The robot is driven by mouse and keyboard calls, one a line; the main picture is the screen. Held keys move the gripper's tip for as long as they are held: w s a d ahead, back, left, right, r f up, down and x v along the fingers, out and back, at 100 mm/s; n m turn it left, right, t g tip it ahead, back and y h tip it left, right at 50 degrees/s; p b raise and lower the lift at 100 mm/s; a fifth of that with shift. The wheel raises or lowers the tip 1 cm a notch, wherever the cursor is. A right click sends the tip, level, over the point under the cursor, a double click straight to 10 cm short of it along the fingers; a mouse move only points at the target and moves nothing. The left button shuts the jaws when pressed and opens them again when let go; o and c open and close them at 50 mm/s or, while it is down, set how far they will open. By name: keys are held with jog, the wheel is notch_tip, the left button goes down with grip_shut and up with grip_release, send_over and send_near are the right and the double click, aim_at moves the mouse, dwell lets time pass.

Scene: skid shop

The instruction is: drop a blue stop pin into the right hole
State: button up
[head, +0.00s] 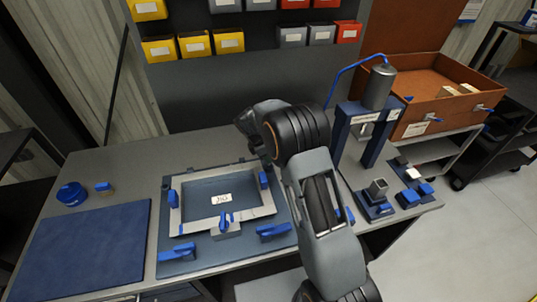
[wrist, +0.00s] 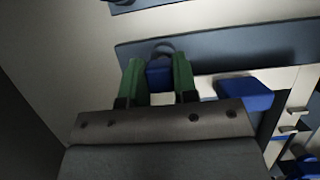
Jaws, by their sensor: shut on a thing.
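In the wrist view my gripper (wrist: 158,78) has its two green fingers closed on a small blue piece, which I take to be the blue stop pin (wrist: 159,73). A dark rounded shape shows just beyond the pin, at the edge of a dark blue-grey plate; I cannot tell whether it is a hole. In the head view the jig plate (head: 180,262) lies on the bench with a pale frame (head: 187,222) and blue clamps (head: 275,231). My arm covers its right side. My fingertips and the right hole cannot be made out there.
A blue mat (head: 80,250) lies left of the jig. A round blue container (head: 71,193) stands behind it. A press (head: 378,88) stands at the right, with small blue-and-grey fixtures (head: 377,188) in front. A brown open crate (head: 408,94) is at the back right.

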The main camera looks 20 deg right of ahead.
jog(key=shift+f+b, duration=0.5)
jog(key=shift+f, duration=0.8)
dwell(1.5)
jog(key=o, duration=1.4)
jog(key=shift+r, duration=0.15)
jog(key=shift+r+p, duration=2.75)
jog(key=shift+r, duration=0.65)
